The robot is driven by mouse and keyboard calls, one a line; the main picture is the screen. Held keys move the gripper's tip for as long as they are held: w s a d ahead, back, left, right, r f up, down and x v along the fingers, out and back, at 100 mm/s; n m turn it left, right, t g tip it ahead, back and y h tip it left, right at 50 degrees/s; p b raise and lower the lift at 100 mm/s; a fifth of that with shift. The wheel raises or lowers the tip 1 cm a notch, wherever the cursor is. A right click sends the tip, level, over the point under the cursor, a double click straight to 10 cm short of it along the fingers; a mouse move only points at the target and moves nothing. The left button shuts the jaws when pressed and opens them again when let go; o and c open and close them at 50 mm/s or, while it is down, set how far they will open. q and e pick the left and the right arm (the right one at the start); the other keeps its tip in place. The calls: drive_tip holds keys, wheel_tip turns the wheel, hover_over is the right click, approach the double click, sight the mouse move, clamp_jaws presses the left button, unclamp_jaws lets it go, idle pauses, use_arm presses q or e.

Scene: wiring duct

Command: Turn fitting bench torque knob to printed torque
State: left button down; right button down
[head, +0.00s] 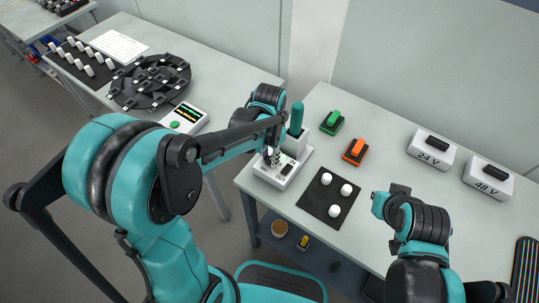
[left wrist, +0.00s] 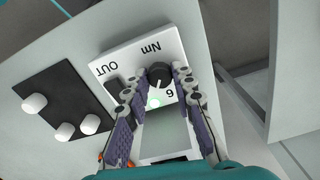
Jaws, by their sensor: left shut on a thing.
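The fitting bench (head: 290,176) is a white box at the near left corner of the right table, marked OUT. In the left wrist view its white face (left wrist: 135,48) carries the marks Nm and OUT and a single digit, 6 or 9. The black torque knob (left wrist: 159,74) has a light pointer line. My left gripper (head: 273,157) reaches down onto the box. In the left wrist view its fingertips (left wrist: 156,80) lie on either side of the knob, shut on it.
A green-handled tool (head: 297,117) stands in a white block behind the bench. A black pad (head: 330,197) with white knobs, green (head: 332,122) and orange (head: 355,151) blocks, and 24V (head: 431,150) and 48V (head: 489,179) boxes share the table. The left table holds a dark disc (head: 150,82).

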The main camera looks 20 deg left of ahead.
use_arm(q)
drive_tip(key=n, duration=0.6)
drive_tip(key=shift+n, duration=0.3)
drive_tip(key=shift+p, duration=0.3)
drive_tip(key=c, duration=1.3)
unclamp_jaws()
drive_tip(key=shift+o, duration=0.2)
drive_tip(key=shift+r, duration=0.1)
wheel_tip(320, 180, up, 12)
